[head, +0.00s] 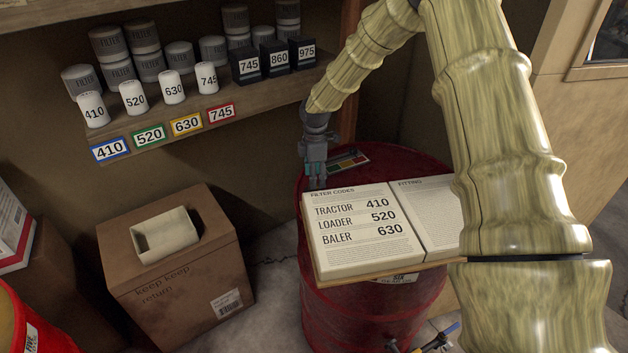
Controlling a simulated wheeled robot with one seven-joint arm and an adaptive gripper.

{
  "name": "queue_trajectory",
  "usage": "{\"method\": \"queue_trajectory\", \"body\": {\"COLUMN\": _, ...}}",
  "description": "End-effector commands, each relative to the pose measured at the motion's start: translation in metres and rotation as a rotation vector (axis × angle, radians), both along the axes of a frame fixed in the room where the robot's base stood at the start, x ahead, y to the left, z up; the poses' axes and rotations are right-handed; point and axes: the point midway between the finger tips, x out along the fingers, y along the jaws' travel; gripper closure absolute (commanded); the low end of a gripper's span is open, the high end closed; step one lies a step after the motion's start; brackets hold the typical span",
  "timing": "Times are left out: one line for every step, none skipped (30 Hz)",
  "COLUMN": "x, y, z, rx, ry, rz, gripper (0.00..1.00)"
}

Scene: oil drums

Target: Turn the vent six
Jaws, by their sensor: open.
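A red drum (428,176) stands in the middle, and its top is mostly covered by an open book. I cannot make out a vent on it. My gripper (316,182) points down over the drum's far left edge, beside a small panel with coloured patches (348,162). Its fingers are open with nothing seen between them; whether they touch the drum top is unclear. The open book (350,238) lists filter codes: tractor 410, loader 520, baler 630. A tap with a blue part (441,338) shows low at the drum's front.
A shelf (265,97) at the back holds numbered white, grey and black filters above coloured tags. A cardboard box (185,290) with a pale open tray (165,236) stands left. Another red drum (40,335) is at bottom left. My arm covers much of the right side.

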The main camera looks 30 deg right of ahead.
Motion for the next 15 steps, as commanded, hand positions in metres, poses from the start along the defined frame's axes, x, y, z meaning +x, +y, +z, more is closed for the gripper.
{"method": "queue_trajectory", "body": {"x": -0.001, "y": 0.0, "z": -0.005, "rx": 0.0, "ry": 0.002, "rz": 0.0, "gripper": 0.47}}
{"method": "queue_trajectory", "body": {"x": -0.001, "y": 0.0, "z": -0.008, "rx": 0.0, "ry": 0.002, "rz": 0.0, "gripper": 0.47}}
{"method": "queue_trajectory", "body": {"x": 0.0, "y": 0.0, "z": -0.013, "rx": 0.0, "ry": 0.002, "rz": 0.0, "gripper": 0.47}}
{"method": "queue_trajectory", "body": {"x": 0.0, "y": 0.0, "z": -0.015, "rx": -0.001, "ry": 0.001, "rz": 0.0, "gripper": 0.47}}
{"method": "queue_trajectory", "body": {"x": 0.0, "y": 0.0, "z": -0.018, "rx": -0.001, "ry": 0.001, "rz": 0.0, "gripper": 0.47}}
{"method": "queue_trajectory", "body": {"x": 0.0, "y": 0.0, "z": -0.021, "rx": -0.001, "ry": 0.001, "rz": 0.0, "gripper": 0.47}}
{"method": "queue_trajectory", "body": {"x": 0.0, "y": 0.001, "z": -0.023, "rx": -0.001, "ry": 0.001, "rz": 0.0, "gripper": 0.47}}
{"method": "queue_trajectory", "body": {"x": 0.0, "y": 0.001, "z": -0.025, "rx": -0.001, "ry": 0.001, "rz": 0.0, "gripper": 0.47}}
{"method": "queue_trajectory", "body": {"x": 0.0, "y": 0.001, "z": -0.027, "rx": -0.001, "ry": 0.001, "rz": 0.001, "gripper": 0.47}}
{"method": "queue_trajectory", "body": {"x": 0.0, "y": 0.001, "z": -0.028, "rx": -0.001, "ry": 0.001, "rz": 0.001, "gripper": 0.47}}
{"method": "queue_trajectory", "body": {"x": 0.0, "y": 0.001, "z": -0.029, "rx": -0.001, "ry": 0.001, "rz": 0.001, "gripper": 0.47}}
{"method": "queue_trajectory", "body": {"x": 0.0, "y": 0.001, "z": -0.03, "rx": 0.0, "ry": 0.001, "rz": 0.001, "gripper": 0.47}}
{"method": "queue_trajectory", "body": {"x": 0.0, "y": 0.001, "z": -0.031, "rx": 0.0, "ry": 0.0, "rz": 0.001, "gripper": 0.47}}
{"method": "queue_trajectory", "body": {"x": 0.0, "y": 0.001, "z": -0.031, "rx": 0.0, "ry": 0.0, "rz": 0.001, "gripper": 0.47}}
{"method": "queue_trajectory", "body": {"x": 0.0, "y": 0.001, "z": -0.031, "rx": 0.0, "ry": 0.0, "rz": 0.001, "gripper": 0.47}}
